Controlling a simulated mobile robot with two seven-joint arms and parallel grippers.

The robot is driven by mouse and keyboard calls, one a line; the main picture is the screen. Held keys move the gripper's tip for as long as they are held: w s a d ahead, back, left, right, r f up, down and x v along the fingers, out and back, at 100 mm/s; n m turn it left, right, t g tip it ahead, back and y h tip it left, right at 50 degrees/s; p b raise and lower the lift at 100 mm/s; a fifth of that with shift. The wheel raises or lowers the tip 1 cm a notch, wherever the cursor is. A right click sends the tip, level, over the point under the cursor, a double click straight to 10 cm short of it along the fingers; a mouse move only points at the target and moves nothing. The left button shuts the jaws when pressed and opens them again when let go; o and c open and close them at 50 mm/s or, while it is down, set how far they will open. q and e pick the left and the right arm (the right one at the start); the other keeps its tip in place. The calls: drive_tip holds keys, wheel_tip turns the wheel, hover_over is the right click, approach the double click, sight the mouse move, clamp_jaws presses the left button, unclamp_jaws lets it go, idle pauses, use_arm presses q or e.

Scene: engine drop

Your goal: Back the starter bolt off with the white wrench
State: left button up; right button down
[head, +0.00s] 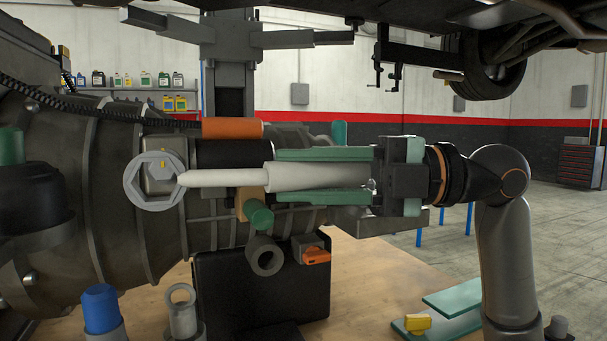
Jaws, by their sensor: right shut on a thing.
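The white wrench (235,178) lies level in the head view, with its handle between the green fingers of my right gripper (325,177). My right gripper is shut on the handle, and its arm comes in from the right. The wrench's ring end (133,181) is at the left, in front of the dark engine housing (110,235). A grey block with a small yellow mark shows inside and beside the ring. I cannot tell whether the ring sits around the starter bolt or only in front of it. My left gripper is not in view.
An orange cylinder (232,128) and a black cylinder (234,154) sit just behind the wrench. A green-tipped part (259,216) and a grey tube (265,256) are close below it. A blue-capped part (100,309) stands at the lower left. The wooden surface (375,268) is partly clear.

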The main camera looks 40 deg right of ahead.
sight(289, 167)
drive_tip(key=shift+s+d, duration=0.1)
drive_tip(key=w, duration=0.1)
drive_tip(key=w+d+p, duration=0.1)
drive_tip(key=w, duration=0.3)
drive_tip(key=shift+w+d+p, duration=0.2)
drive_tip(key=shift+d+p, duration=0.05)
drive_tip(key=shift+p, duration=0.05)
idle(0.3)
drive_tip(key=shift+w+d, duration=0.2)
drive_tip(key=shift+w, duration=0.45)
drive_tip(key=shift+w+d+p, duration=0.25)
drive_tip(key=shift+w+p, duration=0.35)
drive_tip(key=shift+w, duration=0.3)
